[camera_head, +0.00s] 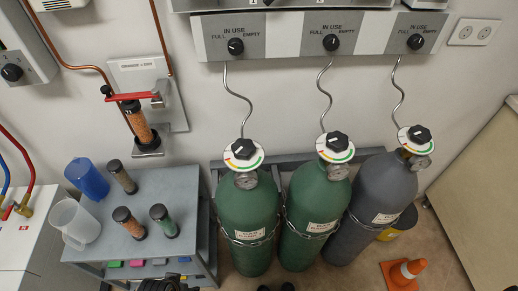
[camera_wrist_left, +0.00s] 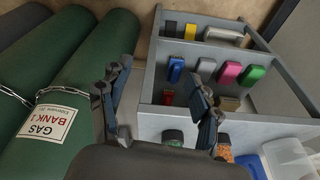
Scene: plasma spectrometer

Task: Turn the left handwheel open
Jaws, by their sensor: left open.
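The left handwheel (camera_head: 243,149) is a black knob over a white dial with coloured arcs, on top of the left green gas cylinder (camera_head: 248,215). Similar handwheels top the middle green cylinder (camera_head: 335,143) and the grey cylinder (camera_head: 420,136). My left gripper (camera_head: 168,284) shows only in part at the bottom edge of the head view, below and left of the left handwheel and well apart from it. In the left wrist view its two fingers (camera_wrist_left: 158,78) are spread with nothing between them. No handwheel shows there. I cannot identify my right gripper in either view.
A grey cart (camera_head: 165,190) left of the cylinders bears sample tubes, a blue cup (camera_head: 87,179) and a clear jug (camera_head: 74,223). Curved hoses run from the wall panel (camera_head: 290,38) down toward the handwheels.

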